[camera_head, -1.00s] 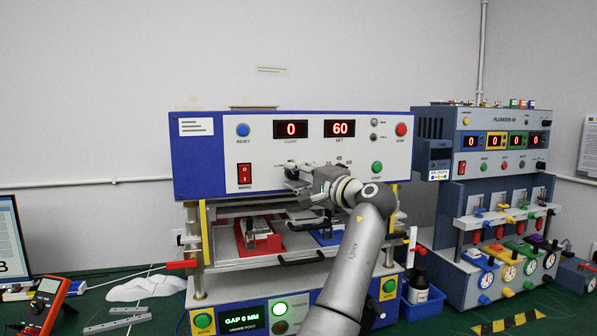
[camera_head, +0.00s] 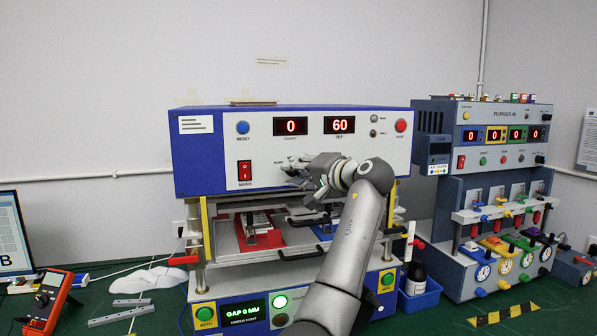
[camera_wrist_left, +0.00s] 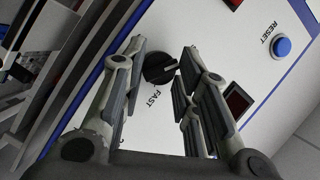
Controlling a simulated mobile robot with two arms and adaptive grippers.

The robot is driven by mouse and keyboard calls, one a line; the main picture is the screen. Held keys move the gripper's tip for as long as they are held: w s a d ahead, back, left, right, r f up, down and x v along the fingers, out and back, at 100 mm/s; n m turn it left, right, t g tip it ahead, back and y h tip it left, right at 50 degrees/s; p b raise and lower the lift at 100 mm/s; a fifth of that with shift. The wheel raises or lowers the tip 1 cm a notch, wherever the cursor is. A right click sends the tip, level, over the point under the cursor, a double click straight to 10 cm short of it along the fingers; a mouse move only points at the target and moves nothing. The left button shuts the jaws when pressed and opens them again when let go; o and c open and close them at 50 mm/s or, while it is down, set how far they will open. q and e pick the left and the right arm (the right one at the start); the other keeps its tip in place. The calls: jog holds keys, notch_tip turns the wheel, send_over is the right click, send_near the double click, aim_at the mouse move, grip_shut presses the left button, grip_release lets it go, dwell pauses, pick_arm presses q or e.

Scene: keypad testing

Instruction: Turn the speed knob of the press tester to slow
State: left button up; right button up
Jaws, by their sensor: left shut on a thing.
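The press tester (camera_head: 215,180) is a blue and white machine with red displays reading 0 and 60. Its speed knob (camera_wrist_left: 158,70) is black and round with a raised bar, beside the word FAST in the left wrist view. My left gripper (camera_wrist_left: 164,60) has its two fingers on either side of this knob and is shut on it. My right gripper is not in view.
A green START button is hidden behind my left wrist. The red power switch (camera_head: 245,171) is left of my gripper. Below are a red fixture (camera_head: 262,238) and black handles. A plunger tester (camera_head: 490,150) stands at right, a multimeter (camera_head: 55,290) at left.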

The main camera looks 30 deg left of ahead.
pick_arm(q)
jog(key=o, duration=1)
jog(key=shift+f, duration=0.1)
jog(key=v, duration=1.2)
jog(key=shift+w+f, duration=0.1)
